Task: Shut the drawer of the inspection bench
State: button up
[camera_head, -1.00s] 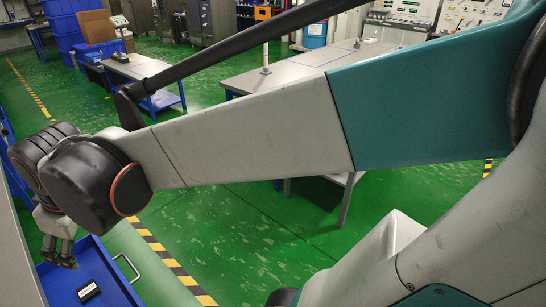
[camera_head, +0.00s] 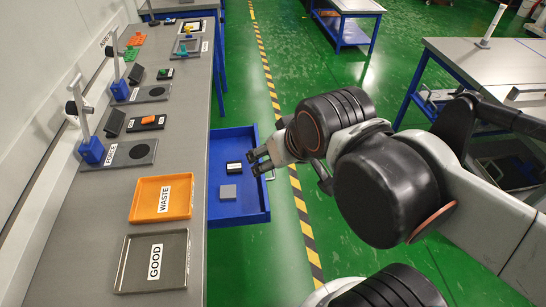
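The blue drawer (camera_head: 231,143) of the inspection bench (camera_head: 196,135) stands pulled out to the right from under the grey worktop. Its light handle (camera_head: 271,176) is on the outer front wall, partly hidden by my gripper. My gripper (camera_head: 254,162) is at the drawer's outer end, near the front wall and handle, with its fingers pointing left toward the bench. The two fingertips look apart with nothing between them. I cannot tell whether they touch the drawer.
On the bench are an orange WASTE tray (camera_head: 145,214), a grey GOOD tray (camera_head: 135,284) and test stands with blue bases (camera_head: 91,150). A striped floor line (camera_head: 307,232) runs beside the drawer. Other tables (camera_head: 480,55) stand to the right. Green floor lies between.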

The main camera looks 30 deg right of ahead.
aim_at(251, 206)
jog(key=k+l+u, duration=0.15)
jog(key=l, duration=0.25)
jog(key=k+l+u, duration=0.1)
jog(key=l, duration=0.3)
jog(key=k+l+u, duration=0.15)
jog(key=k+l, duration=0.15)
jog(key=i+l+u, duration=0.15)
jog(key=l+u, duration=0.45)
jog(key=i+l+u, duration=0.1)
jog(key=l+u, duration=0.2)
jog(key=l, duration=0.2)
jog(key=i+z, duration=0.15)
